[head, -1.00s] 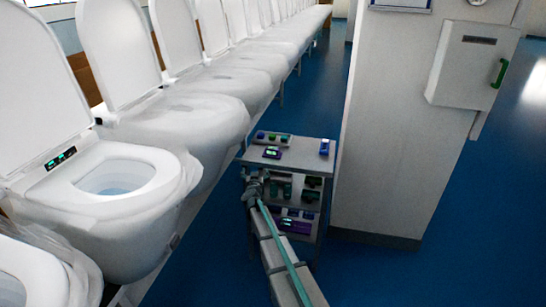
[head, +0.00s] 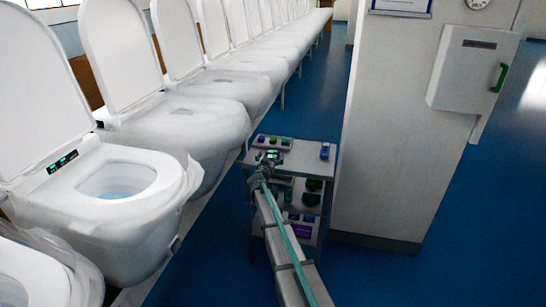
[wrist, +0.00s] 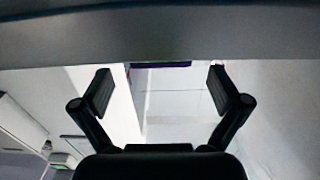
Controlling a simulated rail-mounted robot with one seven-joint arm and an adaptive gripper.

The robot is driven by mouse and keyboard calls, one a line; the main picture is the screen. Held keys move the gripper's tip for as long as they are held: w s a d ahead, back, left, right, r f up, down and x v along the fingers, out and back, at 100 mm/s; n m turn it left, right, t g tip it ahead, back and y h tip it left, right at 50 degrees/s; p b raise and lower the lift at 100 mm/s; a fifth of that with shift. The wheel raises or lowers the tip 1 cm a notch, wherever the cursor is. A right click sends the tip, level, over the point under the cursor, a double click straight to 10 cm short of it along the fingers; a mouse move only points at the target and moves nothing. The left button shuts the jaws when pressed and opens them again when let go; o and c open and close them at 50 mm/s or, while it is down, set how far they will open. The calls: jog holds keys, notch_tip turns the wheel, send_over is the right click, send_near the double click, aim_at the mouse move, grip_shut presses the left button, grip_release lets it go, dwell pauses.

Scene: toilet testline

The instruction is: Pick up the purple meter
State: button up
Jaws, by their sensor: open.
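The purple meter on the cart's top shelf is largely hidden behind my gripper (head: 267,161) in the head view; a bit of its green display seems to show. In the wrist view a thin purple strip (wrist: 168,64), likely this meter, shows between the fingertips, below a wide grey band. My gripper (wrist: 160,82) is open, its two dark fingers spread wide with nothing between them. It is at the front edge of the top shelf, close to the meter. I cannot tell whether they touch. Another purple device (head: 301,229) sits on a lower shelf.
The grey cart (head: 308,161) holds a grey device with buttons (head: 272,141) at the back and a blue device (head: 325,151) at the right. Green devices are on the middle shelf. A row of toilets (head: 120,190) stands left; a white wall block (head: 390,140) stands right.

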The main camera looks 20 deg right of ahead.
aim_at(272, 153)
jog(key=x, duration=0.4)
jog(key=shift+f+p, duration=0.1)
jog(key=shift+p, duration=0.25)
jog(key=c, duration=1.4)
jog(key=shift+o, duration=0.2)
